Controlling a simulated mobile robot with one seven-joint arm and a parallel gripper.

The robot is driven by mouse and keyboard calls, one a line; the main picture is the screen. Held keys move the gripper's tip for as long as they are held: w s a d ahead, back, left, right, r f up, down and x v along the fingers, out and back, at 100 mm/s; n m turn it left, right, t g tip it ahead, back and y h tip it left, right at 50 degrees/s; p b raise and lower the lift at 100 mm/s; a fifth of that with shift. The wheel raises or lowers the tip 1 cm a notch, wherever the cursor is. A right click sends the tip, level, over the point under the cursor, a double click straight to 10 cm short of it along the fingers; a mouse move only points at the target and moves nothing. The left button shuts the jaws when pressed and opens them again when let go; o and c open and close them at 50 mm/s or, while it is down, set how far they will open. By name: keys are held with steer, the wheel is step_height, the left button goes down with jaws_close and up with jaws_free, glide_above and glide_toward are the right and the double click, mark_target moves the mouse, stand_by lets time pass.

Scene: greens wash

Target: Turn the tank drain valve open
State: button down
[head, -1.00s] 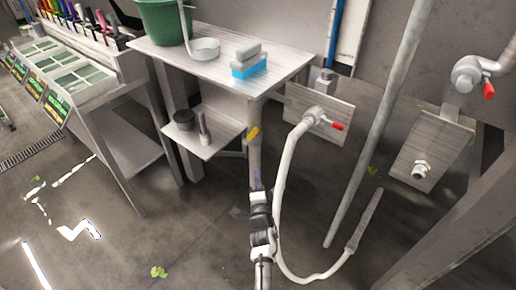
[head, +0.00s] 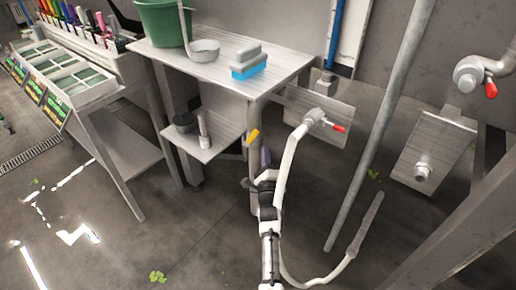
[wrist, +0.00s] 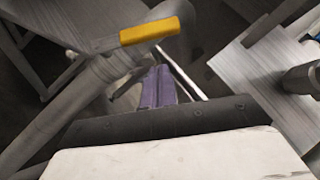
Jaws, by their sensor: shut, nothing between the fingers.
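A yellow lever handle (head: 252,136) sticks out beside the front leg of the steel table; it looks like the drain valve's handle. In the wrist view the yellow handle (wrist: 150,31) lies across the top, at the end of a grey pipe (wrist: 85,95). My gripper (head: 265,157) is just below and right of the yellow handle in the head view. Its purple fingers (wrist: 158,86) are shut and empty, below the handle in the wrist view, with a visible gap between. The valve body is not clearly visible.
A white hose (head: 289,160) hangs close to my arm from a red-handled valve (head: 338,128). A second red-handled valve (head: 491,90) is at right. The steel table (head: 222,78) holds a green bucket (head: 162,22), a bowl and a blue brush. Open floor lies at left.

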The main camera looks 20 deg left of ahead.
mark_target(250, 136)
steer(key=shift+w+a+r, duration=0.2)
steer(key=shift+a+r, duration=0.2)
steer(key=shift+a, duration=0.35)
steer(key=shift+w+a+r, duration=0.15)
steer(key=shift+a+r, duration=0.25)
steer(key=shift+a, duration=0.35)
steer(key=shift+p, duration=0.35)
steer(key=r+n+p, duration=0.1)
steer(key=p, duration=0.1)
steer(key=n+g+p, duration=0.1)
steer(key=p, duration=0.1)
steer(key=a+r+g+p, duration=0.1)
steer(key=p, duration=0.2)
steer(key=shift+w+r+n, duration=0.3)
steer(key=shift+n, duration=0.1)
steer(key=shift+a+g+p, duration=0.3)
steer(key=shift+g+p, duration=0.05)
steer(key=shift+g, duration=0.05)
steer(key=shift+w+a+r+p, duration=0.1)
steer(key=shift+a+p, duration=0.25)
steer(key=shift+p, duration=0.05)
steer(key=shift+w+a+r, duration=0.25)
steer(key=shift+a, duration=0.3)
